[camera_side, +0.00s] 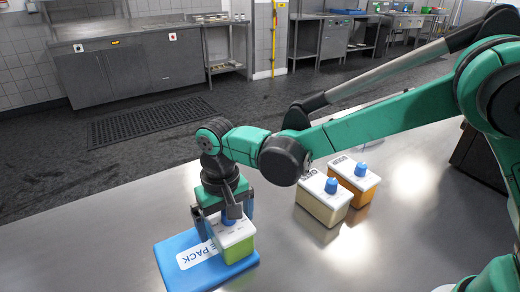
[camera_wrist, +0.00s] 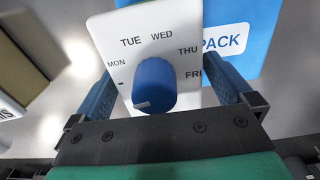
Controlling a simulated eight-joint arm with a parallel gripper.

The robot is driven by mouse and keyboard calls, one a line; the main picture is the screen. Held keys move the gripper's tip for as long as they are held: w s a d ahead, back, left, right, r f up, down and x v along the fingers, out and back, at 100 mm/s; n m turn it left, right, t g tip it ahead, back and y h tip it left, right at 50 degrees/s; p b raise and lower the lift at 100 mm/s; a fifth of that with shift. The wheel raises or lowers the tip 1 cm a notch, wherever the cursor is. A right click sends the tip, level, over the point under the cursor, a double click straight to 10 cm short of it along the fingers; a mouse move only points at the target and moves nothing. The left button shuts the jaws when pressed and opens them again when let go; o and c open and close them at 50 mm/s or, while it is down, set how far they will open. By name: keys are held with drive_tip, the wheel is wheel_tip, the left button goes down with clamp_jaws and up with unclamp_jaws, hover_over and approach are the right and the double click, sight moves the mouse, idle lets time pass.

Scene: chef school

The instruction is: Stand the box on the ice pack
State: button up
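The box (camera_side: 236,243) is green with a white lid and a blue knob. Its lid (camera_wrist: 112,35) with weekday names around the knob (camera_wrist: 153,84) fills the middle of the wrist view. The blue ice pack (camera_side: 180,268) lies flat on the metal table with a white label; part of it shows behind the box in the wrist view (camera_wrist: 232,12). My gripper (camera_side: 228,222) points down over the pack, its fingers (camera_wrist: 165,85) against opposite sides of the box. The box appears upright over the pack's right part; I cannot tell whether its base touches the pack.
Two similar boxes with white lids and blue knobs, one cream (camera_side: 323,205) and one orange (camera_side: 357,184), stand to the right on the table. The table (camera_side: 90,248) is clear left of the pack. Steel counters (camera_side: 130,65) stand far behind.

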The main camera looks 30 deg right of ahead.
wheel_tip(320, 180, up, 12)
drive_tip(key=s+d+f+t, duration=0.1)
drive_tip(key=s+d+t, duration=0.2)
drive_tip(key=d, duration=0.6)
drive_tip(key=s+d+f+t, duration=0.1)
drive_tip(key=s+d+t, duration=0.3)
drive_tip(key=d, duration=0.6)
drive_tip(key=shift+s+d+f, duration=0.15)
drive_tip(key=shift+s+f, duration=0.25)
drive_tip(key=shift+s, duration=0.25)
